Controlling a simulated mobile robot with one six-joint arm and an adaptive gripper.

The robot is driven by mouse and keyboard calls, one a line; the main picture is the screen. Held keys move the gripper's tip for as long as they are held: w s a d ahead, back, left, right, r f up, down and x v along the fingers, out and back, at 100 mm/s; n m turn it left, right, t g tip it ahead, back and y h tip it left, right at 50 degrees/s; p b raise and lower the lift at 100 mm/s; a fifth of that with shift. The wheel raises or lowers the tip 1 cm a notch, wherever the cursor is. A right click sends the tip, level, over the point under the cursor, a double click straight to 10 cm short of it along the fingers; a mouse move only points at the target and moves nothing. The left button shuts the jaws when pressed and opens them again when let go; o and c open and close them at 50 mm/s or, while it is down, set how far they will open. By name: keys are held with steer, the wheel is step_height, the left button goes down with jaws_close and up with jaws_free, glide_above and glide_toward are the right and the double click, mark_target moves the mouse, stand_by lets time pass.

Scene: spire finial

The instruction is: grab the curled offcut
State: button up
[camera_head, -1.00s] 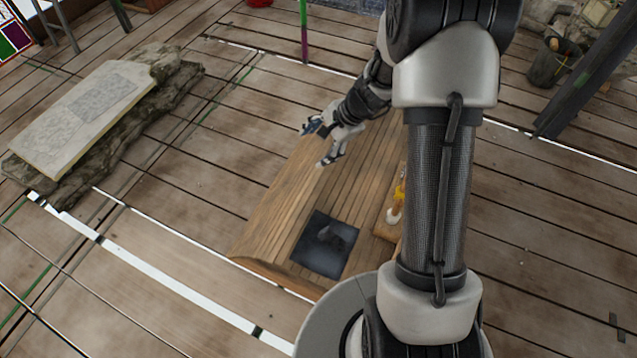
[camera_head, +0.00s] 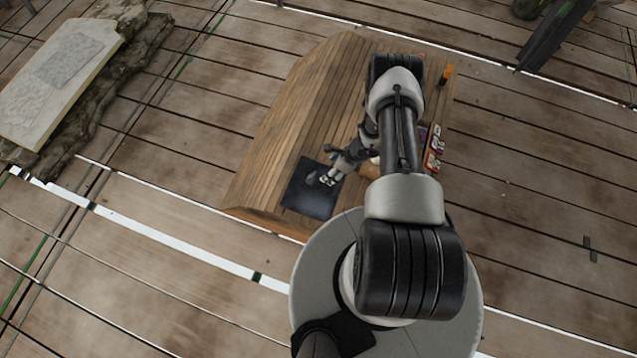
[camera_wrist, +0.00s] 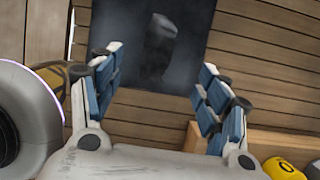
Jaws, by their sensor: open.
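The curled offcut (camera_wrist: 160,30) is a dark grey, rounded piece lying on a dark square mat (camera_wrist: 112,25) in the wrist view. In the head view, the mat (camera_head: 308,203) lies at the near end of a wooden-slatted bench, and the offcut (camera_head: 312,178) is a small dark shape beside the fingers. My gripper (camera_wrist: 155,75) is open with blue-padded fingers apart and nothing between them. The offcut shows beyond the fingertips, roughly in line with the gap. My gripper (camera_head: 328,179) hangs over the mat's right part in the head view; I cannot tell its height.
The wooden bench (camera_head: 265,170) has free room left of my arm. A wooden tray edge (camera_wrist: 275,145) and a yellow item (camera_wrist: 283,168) are at the lower right of the wrist view. Small coloured items (camera_head: 433,160) stand at the bench's right side. A stone slab (camera_head: 50,80) lies far left.

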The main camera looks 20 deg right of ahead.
mark_target(319, 179)
steer(key=b+x, duration=0.6)
steer(key=x, duration=0.7)
steer(key=shift+w, duration=0.15)
steer(key=shift+r, duration=0.15)
steer(key=c, duration=1.3)
